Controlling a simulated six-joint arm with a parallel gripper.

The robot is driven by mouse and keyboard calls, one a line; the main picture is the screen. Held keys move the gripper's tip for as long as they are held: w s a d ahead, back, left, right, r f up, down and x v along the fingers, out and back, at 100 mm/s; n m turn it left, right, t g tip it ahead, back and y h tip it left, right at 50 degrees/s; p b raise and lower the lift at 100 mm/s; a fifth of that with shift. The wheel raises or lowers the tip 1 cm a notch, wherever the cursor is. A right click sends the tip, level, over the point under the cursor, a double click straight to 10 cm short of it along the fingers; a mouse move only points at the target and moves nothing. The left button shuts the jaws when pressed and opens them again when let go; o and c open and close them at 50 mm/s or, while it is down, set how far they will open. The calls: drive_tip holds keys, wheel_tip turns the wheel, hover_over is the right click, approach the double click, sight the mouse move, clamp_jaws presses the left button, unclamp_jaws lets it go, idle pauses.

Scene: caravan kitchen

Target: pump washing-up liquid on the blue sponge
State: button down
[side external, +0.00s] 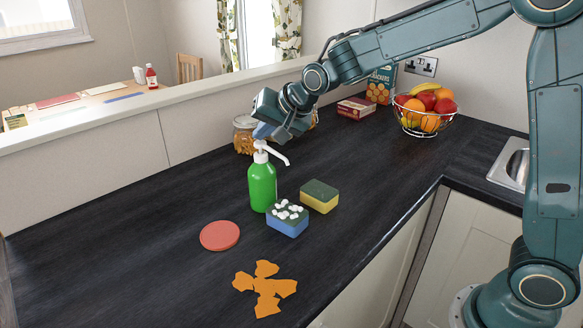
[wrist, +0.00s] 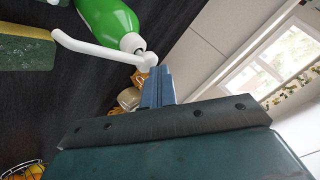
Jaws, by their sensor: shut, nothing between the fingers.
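The green pump bottle (side external: 262,186) stands upright on the dark worktop. Its white pump head (side external: 260,152) has a spout that points right, on the side of the sponges. The blue sponge (side external: 288,227) lies at the bottle's right, with several white blobs on its dark top. My gripper (side external: 261,133) is shut and empty, its blue fingertips at the top of the pump head; I cannot tell if they touch it. In the wrist view the shut fingers (wrist: 154,88) are close to the pump head, and the green bottle (wrist: 107,20) is at the top.
A yellow sponge (side external: 320,200) lies just behind the blue one. A red disc (side external: 220,236) and an orange flat shape (side external: 264,288) lie in front. A jar (side external: 243,135) stands behind the bottle. A fruit bowl (side external: 423,125), boxes (side external: 356,107) and a sink (side external: 513,165) are at the right. The left worktop is clear.

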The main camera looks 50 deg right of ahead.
sight(264, 144)
drive_tip(key=shift+f, duration=0.55)
idle(0.4)
drive_tip(key=shift+s+r, duration=0.1)
drive_tip(key=shift+r, duration=3.4)
